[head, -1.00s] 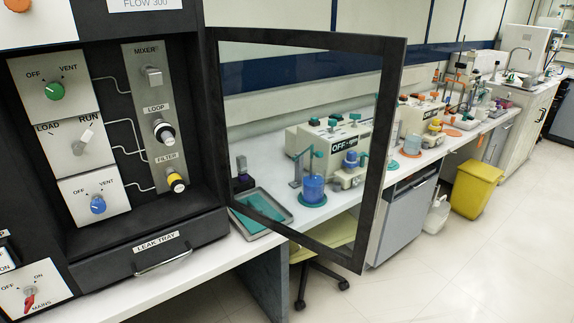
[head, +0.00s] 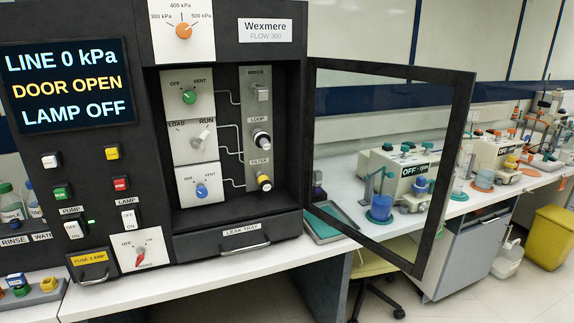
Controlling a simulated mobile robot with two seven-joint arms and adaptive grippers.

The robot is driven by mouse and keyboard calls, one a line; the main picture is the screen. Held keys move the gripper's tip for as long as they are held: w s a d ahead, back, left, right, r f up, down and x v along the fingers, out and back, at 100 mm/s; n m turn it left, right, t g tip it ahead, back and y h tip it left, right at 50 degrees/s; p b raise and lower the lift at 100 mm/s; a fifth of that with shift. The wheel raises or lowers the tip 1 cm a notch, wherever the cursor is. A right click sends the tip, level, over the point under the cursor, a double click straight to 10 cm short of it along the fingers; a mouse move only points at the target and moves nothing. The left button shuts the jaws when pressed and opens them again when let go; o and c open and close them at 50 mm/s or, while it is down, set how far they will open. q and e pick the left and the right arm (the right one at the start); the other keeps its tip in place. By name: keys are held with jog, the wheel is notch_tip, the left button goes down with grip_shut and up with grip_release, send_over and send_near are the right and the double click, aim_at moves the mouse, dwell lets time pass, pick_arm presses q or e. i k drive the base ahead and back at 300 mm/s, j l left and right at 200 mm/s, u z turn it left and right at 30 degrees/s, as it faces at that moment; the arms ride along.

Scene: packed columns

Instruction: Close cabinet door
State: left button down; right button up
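The cabinet door (head: 464,110) is a clear panel in a dark frame, in the head view. It is hinged at the right side of the black cabinet (head: 228,50) and stands wide open, swung out to the right over the bench edge. The cabinet opening shows green, white and blue knobs and a column panel with mixer, loop and filter fittings. The display (head: 68,85) reads "LINE 0 kPa", "DOOR OPEN" and "LAMP OFF". Neither of my grippers is in view.
A leak tray drawer (head: 238,237) with a handle sits below the opening. Bottles stand at the far left. A chair (head: 372,265) is under the bench. A yellow bin (head: 552,238) stands on the floor at right.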

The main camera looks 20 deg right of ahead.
aim_at(465, 81)
jog(key=i+l+u, duration=0.15)
jog(key=l+u, duration=0.55)
jog(key=l, duration=0.2)
jog(key=l+u, duration=0.35)
jog(key=l, duration=2.5)
